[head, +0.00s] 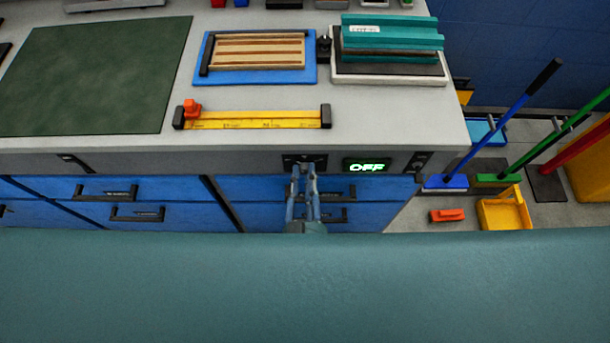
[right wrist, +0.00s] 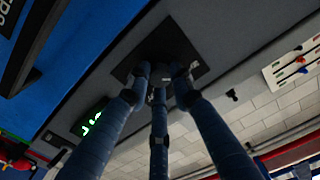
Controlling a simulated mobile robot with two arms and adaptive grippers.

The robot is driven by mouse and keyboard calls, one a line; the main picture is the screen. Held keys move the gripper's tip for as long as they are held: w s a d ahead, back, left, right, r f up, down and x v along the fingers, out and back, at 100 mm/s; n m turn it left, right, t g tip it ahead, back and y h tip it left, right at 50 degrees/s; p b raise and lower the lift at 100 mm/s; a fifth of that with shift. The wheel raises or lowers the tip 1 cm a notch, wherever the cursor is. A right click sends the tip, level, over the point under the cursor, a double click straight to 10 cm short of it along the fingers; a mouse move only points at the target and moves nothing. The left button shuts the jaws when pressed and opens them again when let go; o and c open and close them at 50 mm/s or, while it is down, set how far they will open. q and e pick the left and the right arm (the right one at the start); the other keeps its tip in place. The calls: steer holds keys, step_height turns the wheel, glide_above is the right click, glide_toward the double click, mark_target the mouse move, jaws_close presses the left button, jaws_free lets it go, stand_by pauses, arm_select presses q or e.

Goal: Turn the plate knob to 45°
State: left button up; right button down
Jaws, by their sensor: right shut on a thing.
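A dark square knob plate (head: 290,159) sits on the counter's front edge, left of a small display (head: 367,165) that reads OFF in green. My right gripper (head: 304,170) reaches up to this plate from below, its fingers close together. In the right wrist view the black plate (right wrist: 180,45) lies ahead, and the blue fingers of the right gripper (right wrist: 161,80) close in on the knob at its middle. The knob is mostly hidden by the fingertips, so I cannot read its angle. The display (right wrist: 90,121) glows green there too. My left gripper is not in view.
Blue drawers with black handles (head: 137,214) lie below the counter (head: 270,143). On top are a green mat (head: 95,75), a yellow ruler (head: 255,120), a blue tray (head: 310,77) and teal blocks (head: 392,37). Brooms and a yellow dustpan (head: 503,212) stand at the right.

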steer(key=m, duration=0.2)
steer(key=m+b, duration=0.1)
steer(key=m, duration=0.1)
steer(key=shift+s+f+m, duration=0.1)
steer(key=shift+f+m, duration=0.1)
steer(key=shift+m, duration=0.1)
steer(key=shift+r+m+b, duration=0.1)
steer(key=shift+m+b, duration=0.8)
steer(key=shift+m, duration=1.4)
steer(key=c, duration=1.5)
jaws_free()
steer(key=s, duration=0.7)
steer(key=shift+s, duration=0.25)
